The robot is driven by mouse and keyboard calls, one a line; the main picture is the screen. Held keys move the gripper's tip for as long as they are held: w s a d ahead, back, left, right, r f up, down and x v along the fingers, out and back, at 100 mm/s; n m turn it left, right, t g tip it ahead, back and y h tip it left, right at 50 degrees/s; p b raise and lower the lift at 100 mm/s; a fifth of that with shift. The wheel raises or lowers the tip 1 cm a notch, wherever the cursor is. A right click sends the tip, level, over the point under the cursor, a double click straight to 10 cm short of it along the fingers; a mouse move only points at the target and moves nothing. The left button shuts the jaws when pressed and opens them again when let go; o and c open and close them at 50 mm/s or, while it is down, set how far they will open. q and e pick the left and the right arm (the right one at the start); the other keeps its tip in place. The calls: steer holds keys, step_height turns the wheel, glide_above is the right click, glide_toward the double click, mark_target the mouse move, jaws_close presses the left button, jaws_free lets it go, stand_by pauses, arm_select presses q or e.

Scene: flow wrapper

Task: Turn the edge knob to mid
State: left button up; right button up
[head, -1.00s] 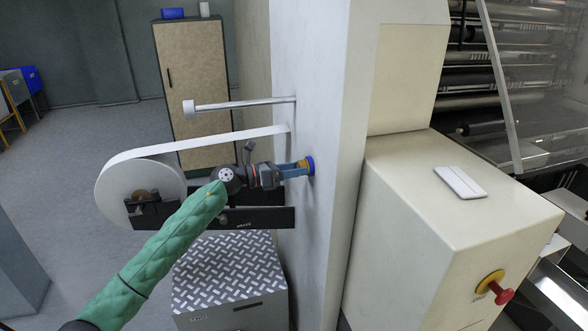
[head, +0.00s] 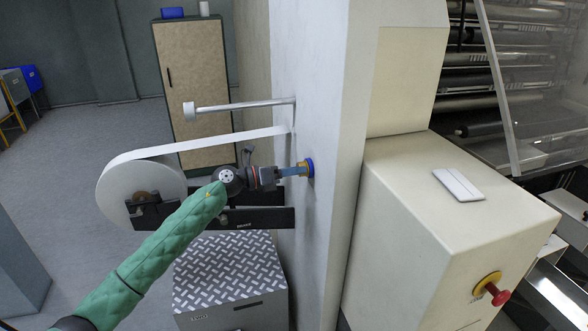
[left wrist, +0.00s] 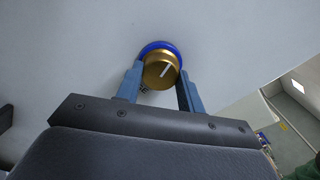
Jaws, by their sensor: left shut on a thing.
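The edge knob (left wrist: 159,72) is a brass-coloured knob with a white pointer line and a blue ring behind it, on a pale machine panel. In the left wrist view the line slants toward the upper right. My left gripper (left wrist: 160,80) has its two blue fingers on either side of the knob, shut on it. In the head view the left gripper (head: 301,169) reaches the knob's blue ring (head: 310,167) from the left. Markings beside the knob are mostly hidden by the fingers. My right gripper is not in view.
A white film roll (head: 140,190) on a black bracket (head: 255,218) stands close by my left arm. A metal bar (head: 240,105) juts from the panel above. A grey box (head: 232,280) is below. A cream cabinet (head: 440,235) with a red button (head: 498,295) is at the right.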

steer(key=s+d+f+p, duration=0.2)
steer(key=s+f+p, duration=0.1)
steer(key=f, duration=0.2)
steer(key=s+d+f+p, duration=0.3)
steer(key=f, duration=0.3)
arm_select(q)
steer(key=shift+n+p, duration=2.8)
steer(key=shift+n, duration=4.9)
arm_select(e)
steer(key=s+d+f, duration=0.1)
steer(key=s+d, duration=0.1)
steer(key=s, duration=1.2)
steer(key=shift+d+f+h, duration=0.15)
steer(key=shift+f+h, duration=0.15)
arm_select(q)
steer(key=o, duration=1)
steer(key=shift+a, duration=0.15)
